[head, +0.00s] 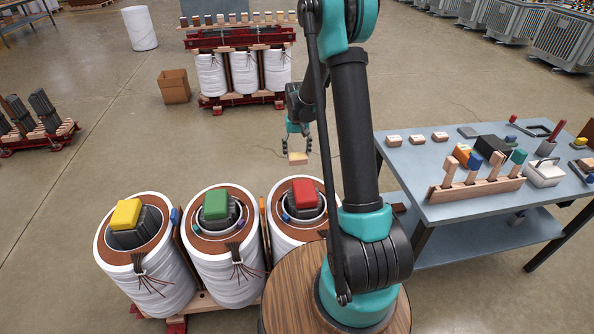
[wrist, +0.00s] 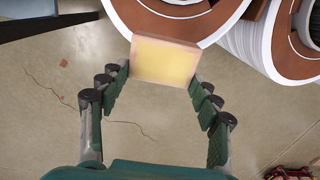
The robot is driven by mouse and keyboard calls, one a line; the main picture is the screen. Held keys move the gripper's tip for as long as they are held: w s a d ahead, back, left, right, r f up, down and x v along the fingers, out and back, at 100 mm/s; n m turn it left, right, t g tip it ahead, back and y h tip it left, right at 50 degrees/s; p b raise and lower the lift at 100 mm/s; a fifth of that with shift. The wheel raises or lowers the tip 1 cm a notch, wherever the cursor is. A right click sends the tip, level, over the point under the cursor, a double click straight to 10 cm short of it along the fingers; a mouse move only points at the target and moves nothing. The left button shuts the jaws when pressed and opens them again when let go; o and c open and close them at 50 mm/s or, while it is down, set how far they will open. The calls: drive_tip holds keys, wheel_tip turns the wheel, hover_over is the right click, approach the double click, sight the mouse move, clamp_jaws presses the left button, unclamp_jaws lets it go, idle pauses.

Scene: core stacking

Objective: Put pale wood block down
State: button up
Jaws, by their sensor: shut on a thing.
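The pale wood block (head: 298,159) hangs in the air below my gripper (head: 299,141) in the head view. In the wrist view the block (wrist: 165,62) shows a pale yellow face with wood-toned edges. The block is clear of any surface, above the open floor between the coils and the far rack.
Three white-wrapped coils with a yellow block (head: 126,214), a green block (head: 216,204) and a red block (head: 303,191) stand at the front. A blue-grey table (head: 405,167) at right holds several wood blocks and tools. A cardboard box (head: 174,87) and a red-framed rack (head: 240,40) stand behind.

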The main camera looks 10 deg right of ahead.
wheel_tip(320, 180, down, 10)
drive_tip(key=shift+r, duration=0.15)
idle(0.3)
drive_tip(key=o, duration=1.2)
